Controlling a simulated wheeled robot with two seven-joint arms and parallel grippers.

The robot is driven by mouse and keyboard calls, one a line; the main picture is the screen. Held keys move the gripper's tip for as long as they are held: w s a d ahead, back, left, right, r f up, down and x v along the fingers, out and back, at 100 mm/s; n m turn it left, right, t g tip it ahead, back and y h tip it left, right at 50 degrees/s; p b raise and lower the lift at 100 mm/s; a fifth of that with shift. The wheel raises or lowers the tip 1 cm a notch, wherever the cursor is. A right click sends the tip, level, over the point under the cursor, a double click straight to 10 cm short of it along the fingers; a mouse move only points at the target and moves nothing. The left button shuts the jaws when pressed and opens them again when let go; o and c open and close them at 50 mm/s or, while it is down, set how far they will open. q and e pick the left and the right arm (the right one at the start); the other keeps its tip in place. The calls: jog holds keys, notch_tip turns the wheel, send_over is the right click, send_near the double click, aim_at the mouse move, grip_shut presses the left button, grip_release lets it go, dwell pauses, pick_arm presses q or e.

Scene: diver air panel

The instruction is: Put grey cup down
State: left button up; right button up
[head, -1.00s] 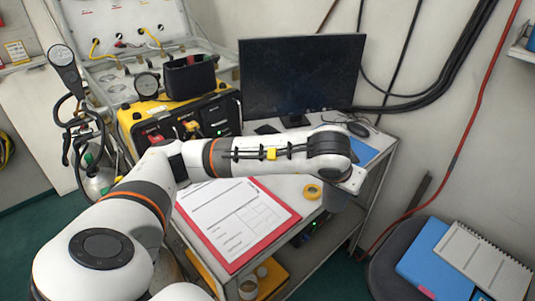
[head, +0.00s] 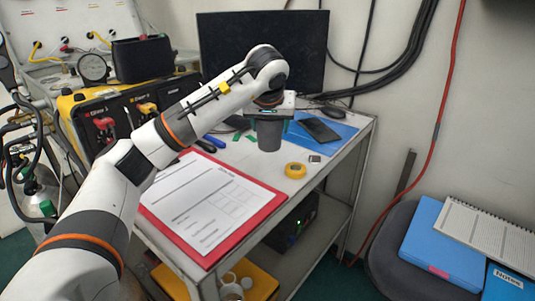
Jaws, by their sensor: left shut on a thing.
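The grey cup (head: 270,136) is upright over the back part of the desk top, between the clipboard and the blue mat. My left gripper (head: 270,113) comes down on it from above and is shut on its upper part. The fingers and the cup's rim are mostly hidden by the wrist. I cannot tell whether the cup's base touches the desk. My right gripper is not in view.
A yellow tape roll (head: 295,170) lies just right of the cup. A red clipboard (head: 210,212) lies in front on the left. A black phone (head: 318,130) rests on the blue mat (head: 342,135). A monitor (head: 300,50) stands behind.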

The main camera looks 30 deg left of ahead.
aim_at(269, 131)
pick_arm(q)
jog(key=shift+f+b, duration=0.4)
jog(key=shift+f, duration=2.55)
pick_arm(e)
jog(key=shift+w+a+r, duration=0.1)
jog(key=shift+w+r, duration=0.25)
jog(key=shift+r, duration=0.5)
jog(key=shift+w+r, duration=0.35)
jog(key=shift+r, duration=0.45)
pick_arm(q)
jog(key=shift+f, duration=0.1)
jog(key=o, duration=1)
jog(key=shift+s+d+r, duration=0.1)
jog(key=shift+s+r, duration=0.05)
jog(key=shift+r, duration=0.3)
jog(key=p+v, duration=0.1)
jog(key=v, duration=1)
jog(key=shift+d+r, duration=0.1)
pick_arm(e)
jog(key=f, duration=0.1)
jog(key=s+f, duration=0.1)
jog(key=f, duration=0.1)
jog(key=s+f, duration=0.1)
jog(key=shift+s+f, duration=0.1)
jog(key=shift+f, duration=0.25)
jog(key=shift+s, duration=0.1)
